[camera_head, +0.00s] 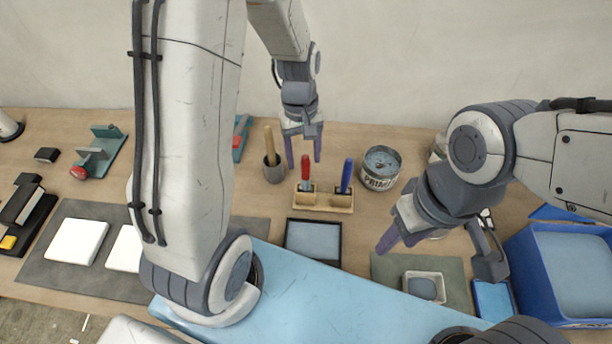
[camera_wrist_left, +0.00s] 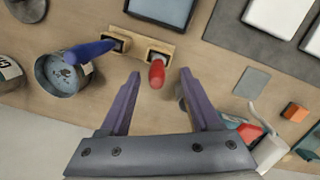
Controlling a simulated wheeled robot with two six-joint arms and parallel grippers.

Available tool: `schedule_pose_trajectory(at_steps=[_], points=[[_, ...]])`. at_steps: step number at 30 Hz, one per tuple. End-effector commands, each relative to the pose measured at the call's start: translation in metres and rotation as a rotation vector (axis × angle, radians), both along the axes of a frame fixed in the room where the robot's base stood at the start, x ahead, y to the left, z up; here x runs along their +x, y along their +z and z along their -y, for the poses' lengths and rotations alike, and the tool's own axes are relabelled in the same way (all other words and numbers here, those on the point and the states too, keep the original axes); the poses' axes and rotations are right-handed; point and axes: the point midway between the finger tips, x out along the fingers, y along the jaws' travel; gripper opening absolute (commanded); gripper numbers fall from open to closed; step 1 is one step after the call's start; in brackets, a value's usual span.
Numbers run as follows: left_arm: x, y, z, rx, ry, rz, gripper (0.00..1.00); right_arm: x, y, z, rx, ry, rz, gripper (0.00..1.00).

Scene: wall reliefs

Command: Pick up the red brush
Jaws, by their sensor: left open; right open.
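The red brush (camera_head: 305,172) stands upright, handle up, in the left slot of a wooden holder (camera_head: 322,205). A blue brush (camera_head: 346,176) stands in the right slot. In the left wrist view the red handle (camera_wrist_left: 156,73) appears between the open fingertips of my left gripper (camera_wrist_left: 160,77), touching neither finger. In the head view my left gripper (camera_head: 303,150) points down, just above and behind the red handle. The brush's lower end is hidden in the holder. My right gripper (camera_head: 441,262) is open and empty over the right of the table.
A wooden-handled tool in a grey cup (camera_head: 272,170) stands left of the holder. A paint can (camera_head: 380,168) stands to its right. A dark-framed tray (camera_head: 314,240) lies in front. A blue bin (camera_head: 560,270) is far right.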

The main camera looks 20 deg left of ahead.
Motion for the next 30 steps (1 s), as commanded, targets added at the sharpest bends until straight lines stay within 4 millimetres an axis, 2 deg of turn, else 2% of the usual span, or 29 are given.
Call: schedule_pose_trajectory(at_steps=[3, 11, 21, 30], points=[[-0.003, -0.018, 0.002, -0.001, -0.001, -0.006, 0.64, 0.000, 0.003, 0.000, 0.000, 0.000, 0.000, 0.47], [-0.003, -0.036, 0.003, -0.001, -0.003, -0.003, 0.64, 0.000, 0.008, 0.000, 0.000, 0.000, 0.000, 0.47], [-0.001, -0.078, 0.005, -0.001, -0.004, -0.003, 0.64, 0.000, 0.020, 0.000, 0.000, 0.002, 0.000, 0.47], [0.000, -0.083, 0.006, 0.000, -0.004, 0.001, 0.64, 0.000, 0.019, 0.000, 0.000, 0.002, 0.000, 0.47]])
